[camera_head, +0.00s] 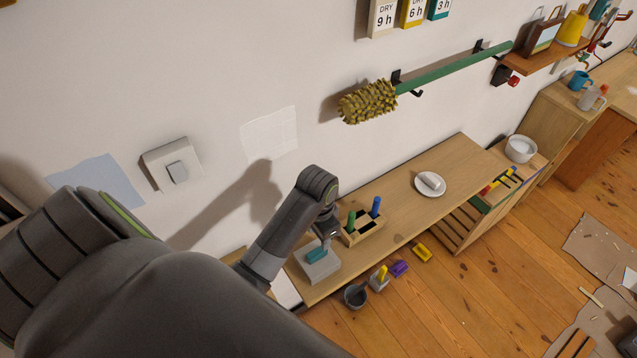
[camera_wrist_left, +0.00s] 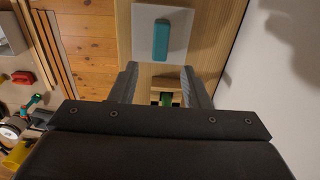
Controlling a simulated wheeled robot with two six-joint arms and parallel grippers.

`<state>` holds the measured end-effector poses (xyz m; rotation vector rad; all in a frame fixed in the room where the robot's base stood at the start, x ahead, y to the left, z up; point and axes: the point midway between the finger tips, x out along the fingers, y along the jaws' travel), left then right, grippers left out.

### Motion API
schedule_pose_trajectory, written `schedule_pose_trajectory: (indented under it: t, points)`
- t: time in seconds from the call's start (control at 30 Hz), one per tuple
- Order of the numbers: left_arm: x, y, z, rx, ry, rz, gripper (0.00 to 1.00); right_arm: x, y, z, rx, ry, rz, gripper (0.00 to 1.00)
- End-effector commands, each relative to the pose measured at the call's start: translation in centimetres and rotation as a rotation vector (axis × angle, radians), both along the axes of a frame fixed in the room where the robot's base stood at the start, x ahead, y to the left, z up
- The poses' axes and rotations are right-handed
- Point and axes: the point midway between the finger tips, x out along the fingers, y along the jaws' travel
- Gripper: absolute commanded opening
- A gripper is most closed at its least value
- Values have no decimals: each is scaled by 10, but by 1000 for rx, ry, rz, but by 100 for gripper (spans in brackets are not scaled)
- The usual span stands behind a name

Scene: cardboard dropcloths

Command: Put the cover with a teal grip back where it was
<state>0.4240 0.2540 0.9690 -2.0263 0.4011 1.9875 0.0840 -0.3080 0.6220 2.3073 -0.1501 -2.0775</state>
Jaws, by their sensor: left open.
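The cover with a teal grip, a pale grey square plate (camera_head: 312,270) with a teal bar handle (camera_head: 317,254), is at the near left end of the wooden bench. It also shows in the left wrist view (camera_wrist_left: 178,50), its teal handle upright in the picture. My left gripper (camera_head: 325,236) is open and empty, pointing down close to the cover. In the left wrist view the two fingers (camera_wrist_left: 160,84) are spread apart, with the cover just beyond their tips. I cannot tell whether they touch it. My right gripper is not in view.
A wooden block (camera_head: 374,233) with a green and a blue handle and dark openings stands beside the gripper. A white plate (camera_head: 431,192) holds a pale roll. A dark pot (camera_head: 355,296) and several coloured items lie below the bench front.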

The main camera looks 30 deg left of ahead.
Motion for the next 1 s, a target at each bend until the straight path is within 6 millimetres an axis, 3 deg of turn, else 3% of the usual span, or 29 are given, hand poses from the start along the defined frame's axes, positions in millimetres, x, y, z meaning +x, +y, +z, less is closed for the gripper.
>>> schedule_pose_trajectory:
  t: [0.13,0.3,1.0]
  points:
    - [0,0,22,1,-4,-1,43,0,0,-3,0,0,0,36]
    - [-1,0,34,0,-1,0,43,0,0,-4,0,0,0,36]
    - [-1,0,35,-1,1,0,43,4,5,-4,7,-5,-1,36]
